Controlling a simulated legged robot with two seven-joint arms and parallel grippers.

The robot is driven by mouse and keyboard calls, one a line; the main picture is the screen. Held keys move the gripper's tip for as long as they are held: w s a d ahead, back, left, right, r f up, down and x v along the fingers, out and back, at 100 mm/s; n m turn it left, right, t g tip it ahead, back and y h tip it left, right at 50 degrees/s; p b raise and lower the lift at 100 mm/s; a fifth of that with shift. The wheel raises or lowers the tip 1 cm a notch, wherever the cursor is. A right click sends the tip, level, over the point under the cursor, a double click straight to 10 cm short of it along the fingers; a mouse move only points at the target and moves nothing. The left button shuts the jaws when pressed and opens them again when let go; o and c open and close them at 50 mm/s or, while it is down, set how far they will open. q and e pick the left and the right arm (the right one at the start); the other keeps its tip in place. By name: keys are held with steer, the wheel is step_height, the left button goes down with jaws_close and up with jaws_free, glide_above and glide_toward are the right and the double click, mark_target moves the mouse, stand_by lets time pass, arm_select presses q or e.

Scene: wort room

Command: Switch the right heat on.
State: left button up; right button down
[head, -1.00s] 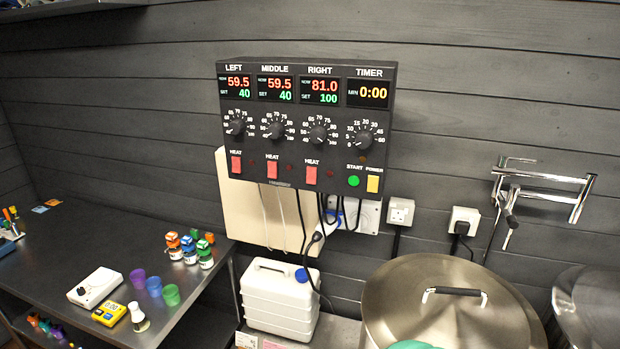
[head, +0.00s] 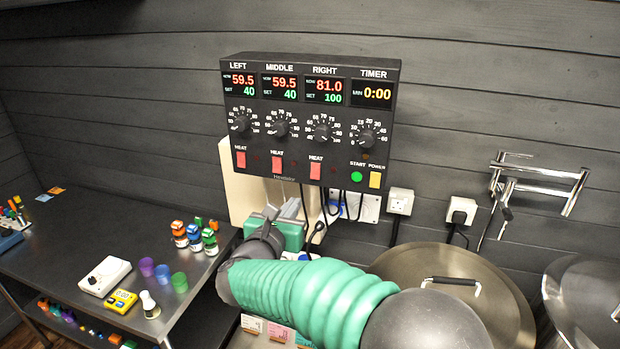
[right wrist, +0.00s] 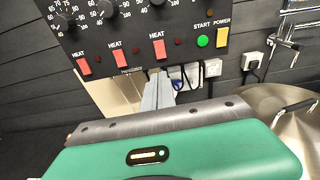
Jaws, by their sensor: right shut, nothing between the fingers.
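The black control panel (head: 309,122) hangs on the dark wall with displays, dials and red heat switches. The right heat switch (head: 315,170) sits under the RIGHT column; its display reads 81.0 now, set 100. It also shows in the right wrist view (right wrist: 159,49), just above the fingertips. The lamp beside it looks dark red. My right gripper (head: 281,210) is below the panel, fingers shut and empty, pointing up toward the panel. In the right wrist view its fingers (right wrist: 157,88) end slightly below the right switch, and I cannot tell if they touch the panel. My left gripper is out of view.
A green start button (head: 357,176) and a yellow power switch (head: 376,179) are right of the heat switches. Cables and sockets (head: 400,201) are below the panel. A lidded steel pot (head: 455,262) stands at the right. A steel table (head: 110,235) with small items is at the left.

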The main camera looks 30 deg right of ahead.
steer(key=shift+d+m, duration=0.1)
steer(key=shift+m, duration=0.2)
steer(key=p, duration=0.8)
glide_toward(315, 177)
steer(key=x, duration=0.6)
steer(key=shift+w+d, duration=0.2)
steer(key=shift+d, duration=0.1)
steer(key=shift+w+d+f, duration=0.1)
steer(key=shift+d, duration=0.05)
